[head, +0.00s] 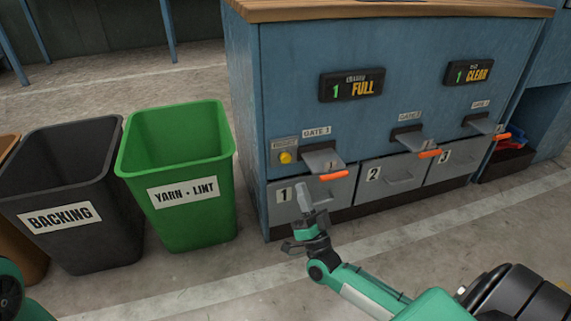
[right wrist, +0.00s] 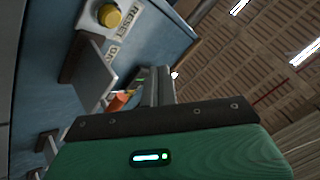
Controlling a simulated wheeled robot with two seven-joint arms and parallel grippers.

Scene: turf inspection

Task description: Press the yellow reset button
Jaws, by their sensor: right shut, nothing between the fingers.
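The yellow reset button (head: 286,157) sits on a small grey plate on the blue cabinet's front, left of gate 1. My right gripper (head: 304,188) is shut and empty. In the head view it points up in front of drawer 1, lower than the button and slightly to its right. In the right wrist view the shut fingers (right wrist: 158,88) are apart from the button. My left gripper is not in view.
Gate 1's metal chute with an orange handle (head: 334,176) juts out close to the right of the button. A green YARN-LINT bin (head: 180,205) and a dark BACKING bin (head: 75,235) stand left. The cabinet's displays read FULL (head: 352,86) and CLEAR (head: 469,74).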

